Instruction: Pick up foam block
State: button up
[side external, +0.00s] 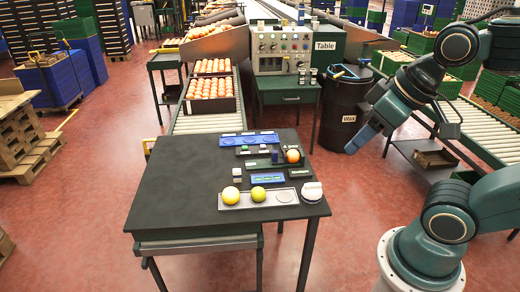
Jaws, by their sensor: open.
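Several small blocks lie on the dark table (170,190), and I cannot tell for certain which is the foam block. One small pale block (237,171) sits left of a blue tray (262,180). My gripper (354,147) is open, in the air to the right of the table and apart from all the blocks. It points down and left, and its fingers overlap in this view.
A blue panel (249,140) lies at the back. The table's left half is clear.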

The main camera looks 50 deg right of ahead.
jog(key=n+g+y, duration=0.2)
jog(key=n+y, duration=0.1)
jog(key=n, duration=0.6)
send_over(237, 170)
jog(key=s+d, duration=0.3)
notch_tip(237, 170, down, 24)
jog(key=shift+r, duration=0.15)
jog(key=shift+x, duration=4.25)
